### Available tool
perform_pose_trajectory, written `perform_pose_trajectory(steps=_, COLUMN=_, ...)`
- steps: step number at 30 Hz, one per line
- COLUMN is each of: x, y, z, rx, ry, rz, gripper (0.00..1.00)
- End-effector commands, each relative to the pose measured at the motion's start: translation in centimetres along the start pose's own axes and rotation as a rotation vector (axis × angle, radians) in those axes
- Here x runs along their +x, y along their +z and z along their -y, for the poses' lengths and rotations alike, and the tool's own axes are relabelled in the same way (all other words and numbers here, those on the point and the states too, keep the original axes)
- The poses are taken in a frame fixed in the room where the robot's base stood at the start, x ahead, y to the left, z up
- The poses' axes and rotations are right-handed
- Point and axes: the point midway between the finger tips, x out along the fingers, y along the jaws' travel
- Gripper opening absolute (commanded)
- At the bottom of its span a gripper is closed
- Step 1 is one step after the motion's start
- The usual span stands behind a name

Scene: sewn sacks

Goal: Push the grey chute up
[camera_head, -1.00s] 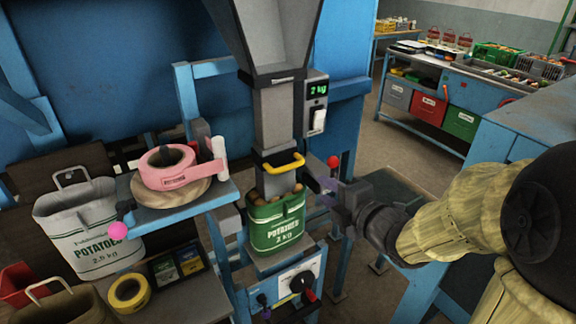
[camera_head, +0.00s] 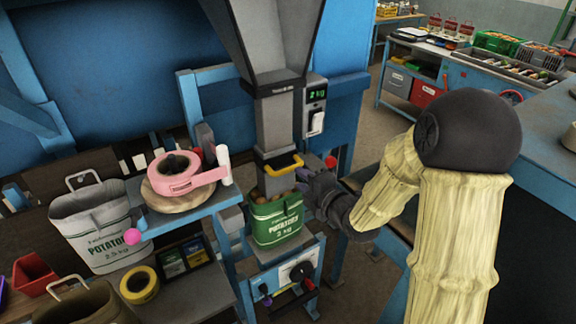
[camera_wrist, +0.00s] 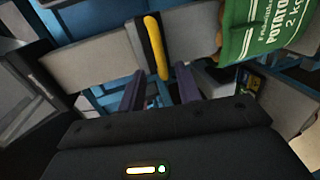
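The grey chute (camera_head: 276,130) hangs under the hopper, with a yellow handle (camera_head: 284,165) across its lower front. Its lower end reaches down into the mouth of a green potato sack (camera_head: 277,221) with potatoes showing around it. My gripper (camera_head: 306,184) is at the right of the chute, close to the handle. In the wrist view, the two purple fingers of my gripper (camera_wrist: 158,82) are apart, with the yellow handle (camera_wrist: 155,45) just ahead and between them. The chute (camera_wrist: 95,57) lies sideways there, and the sack (camera_wrist: 265,30) is at upper right. Contact with the handle cannot be told.
A scale box (camera_head: 314,104) with a lit display is beside the chute. A blue shelf (camera_head: 190,210) with pink tape (camera_head: 188,181) is at left. A white sack (camera_head: 95,228) stands further left. A dial panel (camera_head: 297,272) is below the green sack.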

Motion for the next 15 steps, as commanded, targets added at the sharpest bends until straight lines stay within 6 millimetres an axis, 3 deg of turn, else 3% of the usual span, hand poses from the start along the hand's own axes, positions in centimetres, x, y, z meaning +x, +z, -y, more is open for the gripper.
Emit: perform_pose_trajectory(steps=15, x=7.0, y=0.0, z=-0.2, rx=0.0, ry=0.001, rz=0.0, gripper=0.34)
